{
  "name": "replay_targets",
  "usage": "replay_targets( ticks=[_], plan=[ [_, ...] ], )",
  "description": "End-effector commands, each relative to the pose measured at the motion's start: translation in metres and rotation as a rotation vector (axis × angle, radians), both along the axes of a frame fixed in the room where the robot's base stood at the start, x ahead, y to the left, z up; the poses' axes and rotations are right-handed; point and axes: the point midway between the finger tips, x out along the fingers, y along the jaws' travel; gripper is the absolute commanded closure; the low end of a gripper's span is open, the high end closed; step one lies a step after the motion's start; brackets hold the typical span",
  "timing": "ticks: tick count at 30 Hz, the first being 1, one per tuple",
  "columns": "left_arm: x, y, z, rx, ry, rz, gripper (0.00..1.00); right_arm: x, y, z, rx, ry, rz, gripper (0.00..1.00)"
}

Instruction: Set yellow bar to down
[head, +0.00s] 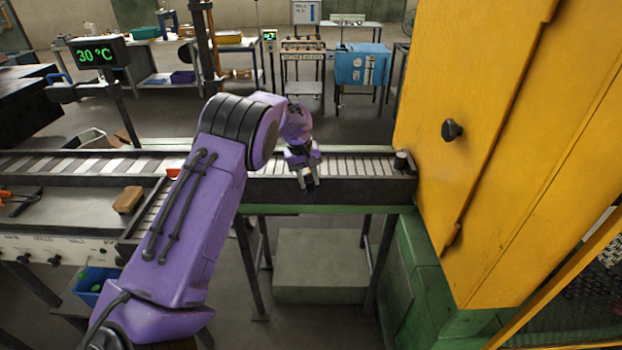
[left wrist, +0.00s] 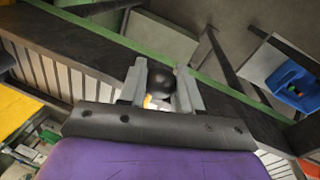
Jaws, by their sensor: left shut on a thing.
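My left gripper (head: 305,180) reaches over the front edge of the roller conveyor. In the head view the knob is mostly hidden by the gripper. A long yellow bar (head: 560,278) slants at the lower right, in front of the furnace side; I cannot tell whether it connects to the held knob. My right gripper is not in view.
The roller conveyor (head: 350,165) runs to the yellow furnace housing (head: 500,120), which blocks the right side. A dark knob (head: 452,129) juts from its door. A brown block (head: 128,199) lies on the left tray.

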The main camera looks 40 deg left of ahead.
Motion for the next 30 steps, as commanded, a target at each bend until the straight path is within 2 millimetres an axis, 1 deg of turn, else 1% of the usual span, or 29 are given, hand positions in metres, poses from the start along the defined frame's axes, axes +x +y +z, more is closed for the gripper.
replay_targets(
  ticks=[2, 3, 5, 13, 16, 19, 24, 27, 30],
  plan=[
    [0.001, 0.000, 0.001, 0.001, -0.002, -0.001, 1.00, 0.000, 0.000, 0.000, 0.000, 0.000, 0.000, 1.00],
    [0.001, 0.000, 0.001, 0.001, -0.002, -0.001, 0.60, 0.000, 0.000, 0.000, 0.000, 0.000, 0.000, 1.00],
    [0.001, -0.001, 0.001, 0.001, -0.002, -0.002, 0.43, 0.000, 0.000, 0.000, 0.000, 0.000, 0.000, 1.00],
    [0.001, -0.001, 0.001, 0.001, -0.002, -0.002, 0.43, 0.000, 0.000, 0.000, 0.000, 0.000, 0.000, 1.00],
    [0.001, 0.000, 0.008, 0.001, -0.006, -0.001, 0.43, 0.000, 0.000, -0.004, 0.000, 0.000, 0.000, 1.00],
    [-0.002, 0.003, 0.027, 0.002, -0.008, -0.001, 0.43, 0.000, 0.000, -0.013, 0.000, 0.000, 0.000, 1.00],
    [-0.008, 0.008, 0.068, 0.000, -0.007, -0.001, 0.43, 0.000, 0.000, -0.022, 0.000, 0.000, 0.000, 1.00],
    [-0.012, 0.011, 0.087, 0.001, -0.005, -0.002, 0.43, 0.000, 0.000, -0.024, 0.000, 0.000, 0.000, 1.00],
    [-0.013, 0.012, 0.099, 0.001, -0.004, -0.001, 0.43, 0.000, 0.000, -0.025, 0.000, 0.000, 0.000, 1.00]
  ],
)
